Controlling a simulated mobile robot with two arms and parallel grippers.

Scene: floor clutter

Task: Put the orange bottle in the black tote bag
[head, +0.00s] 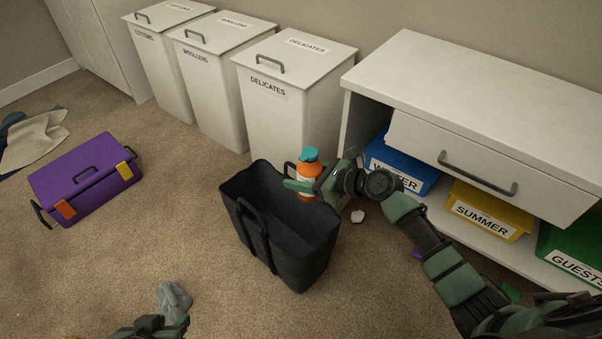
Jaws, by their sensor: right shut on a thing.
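The orange bottle (309,170) with a teal cap is held upright over the far right part of the tote's opening. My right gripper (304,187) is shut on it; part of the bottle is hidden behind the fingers. The black tote bag (270,226) stands open on the carpet, its handle hanging on the near side. Whether the bottle's base is below the bag's rim is hard to tell. My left gripper (160,326) shows only partly at the bottom edge, away from the bag; its fingers cannot be made out clearly.
A purple toolbox (85,180) lies at the left, near piled cloth (35,138). A grey cloth (173,301) lies in front. White hampers (285,105) stand behind the bag. A cabinet (450,90) with blue, yellow and green bins is at the right.

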